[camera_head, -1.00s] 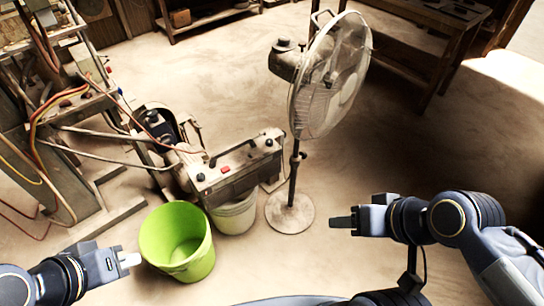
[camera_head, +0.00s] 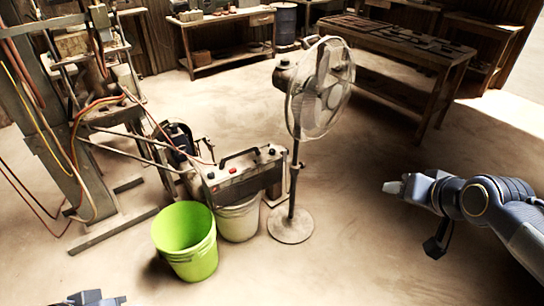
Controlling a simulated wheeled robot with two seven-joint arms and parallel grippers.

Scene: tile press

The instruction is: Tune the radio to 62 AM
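The radio (camera_head: 243,174) appears to be the grey box with a black carrying handle, a red button and dark knobs on its top. It rests on a white bucket (camera_head: 239,220) in the middle of the view. Its dial is too small to read. My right gripper (camera_head: 394,187) is at the right, above bare floor and well apart from the radio; its finger gap cannot be made out. My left gripper (camera_head: 116,301) shows only in part at the bottom left edge, in front of the green bucket, and touches nothing visible.
A green bucket (camera_head: 206,259) stands left of the white one. A pedestal fan (camera_head: 291,227) stands just right of the radio. The press machine (camera_head: 62,150) with hoses fills the left. Tables (camera_head: 411,49) stand at the back. The floor in front and at right is clear.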

